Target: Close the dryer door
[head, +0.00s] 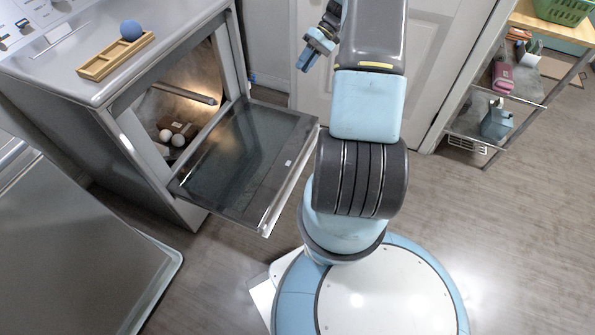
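The dryer (105,95) stands at the upper left, with its front opening facing right. Its dryer door (245,160), a dark glass panel in a metal frame, is wide open. It juts out from the front of the dryer to beside my arm. My gripper (312,52) appears at the top centre, beyond the door's far edge and apart from it.
White balls (172,137) and a brown block lie inside the lit drum. A wooden tray (115,57) and a blue ball (131,30) sit on the dryer. A grey appliance (70,255) stands at lower left, a shelf cart (495,110) at right. Floor right of my base is clear.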

